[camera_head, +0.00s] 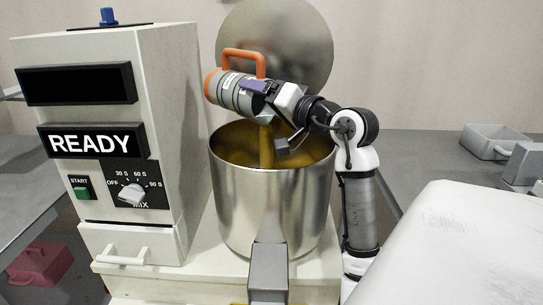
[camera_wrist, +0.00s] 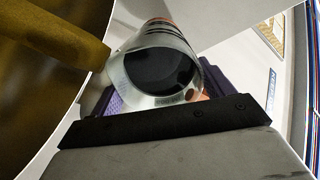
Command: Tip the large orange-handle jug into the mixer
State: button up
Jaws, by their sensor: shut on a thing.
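The large jug (camera_head: 232,92), grey with an orange handle, is tipped on its side above the mixer bowl (camera_head: 275,205). Its handle points up. A yellow-brown stream (camera_head: 266,147) falls from the jug's end into the steel bowl. My gripper (camera_head: 262,92) is shut on the jug and comes in from the right. In the wrist view the jug (camera_wrist: 158,68) shows its dark round opening just beyond my gripper (camera_wrist: 170,125), with the yellow-brown stream (camera_wrist: 55,40) at the left. The bowl's bottom is hidden.
The mixer's control box (camera_head: 100,140) stands left of the bowl, with a READY display and a dial. A round metal lid (camera_head: 295,40) stands raised behind the bowl. A grey tray (camera_head: 490,140) lies at the far right. A pinkish-red bin (camera_head: 42,265) sits low at left.

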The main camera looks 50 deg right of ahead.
jog(key=s+t+b, duration=0.1)
jog(key=b, duration=0.2)
jog(key=t+b, duration=0.2)
jog(key=b, duration=0.1)
jog(key=shift+s+r, duration=0.1)
jog(key=shift+s, duration=0.25)
jog(key=shift+r, duration=0.1)
